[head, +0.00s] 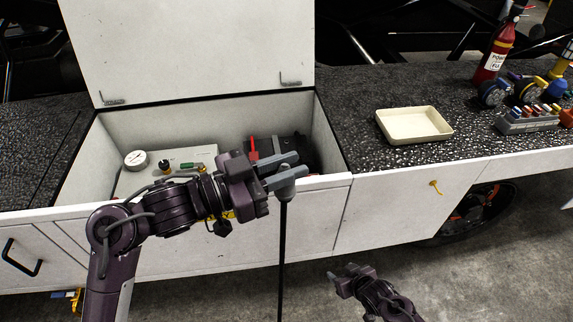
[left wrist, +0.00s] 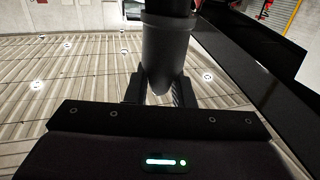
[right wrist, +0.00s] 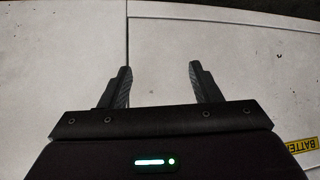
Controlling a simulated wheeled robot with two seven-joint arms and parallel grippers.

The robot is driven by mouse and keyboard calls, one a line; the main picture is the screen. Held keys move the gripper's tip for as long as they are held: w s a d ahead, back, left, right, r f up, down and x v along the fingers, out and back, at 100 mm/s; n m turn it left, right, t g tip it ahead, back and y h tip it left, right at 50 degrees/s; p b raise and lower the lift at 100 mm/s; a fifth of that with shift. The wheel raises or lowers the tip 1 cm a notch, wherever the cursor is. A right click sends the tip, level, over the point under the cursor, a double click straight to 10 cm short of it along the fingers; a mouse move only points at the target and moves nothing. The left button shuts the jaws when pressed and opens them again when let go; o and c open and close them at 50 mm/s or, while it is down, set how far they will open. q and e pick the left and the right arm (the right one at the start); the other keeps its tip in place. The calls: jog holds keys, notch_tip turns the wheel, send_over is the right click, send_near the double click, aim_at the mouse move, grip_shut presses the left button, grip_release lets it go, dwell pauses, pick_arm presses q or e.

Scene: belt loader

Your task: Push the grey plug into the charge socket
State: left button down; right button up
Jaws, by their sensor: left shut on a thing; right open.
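The grey plug (head: 286,186) is between the fingers of my left gripper (head: 295,165), in front of the open compartment's front wall. Its black cable (head: 283,245) hangs straight down towards the floor. In the left wrist view the grey plug (left wrist: 165,50) fills the space between the shut fingers. My right gripper (head: 342,277) is low, in front of the white cabinet, and it is open and empty in the right wrist view (right wrist: 160,88). I cannot make out the charge socket; my left gripper and arm cover part of the compartment.
The white compartment (head: 75,165) has its lid (head: 190,45) raised. Inside are a gauge (head: 135,159), a panel with fittings (head: 195,156) and a dark unit with a red lever (head: 253,147). A cream tray (head: 414,124), fire extinguisher (head: 493,55) and tools stand on the right counter.

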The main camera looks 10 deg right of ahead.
jog(key=s+d+f+g+h, duration=0.1)
jog(key=s+d+f+g, duration=0.15)
jog(key=s+f, duration=1.15)
jog(key=s+a+f+g, duration=0.1)
jog(key=s+f+g, duration=0.1)
jog(key=s, duration=0.7)
jog(key=s+a+f+g, duration=0.1)
jog(key=s+f+g, duration=0.1)
jog(key=s+f, duration=0.3)
jog(key=s, duration=0.3)
jog(key=shift+s+a+f+g+h, duration=0.25)
jog(key=shift+s+a+g+h, duration=0.1)
jog(key=shift+s+h, duration=0.05)
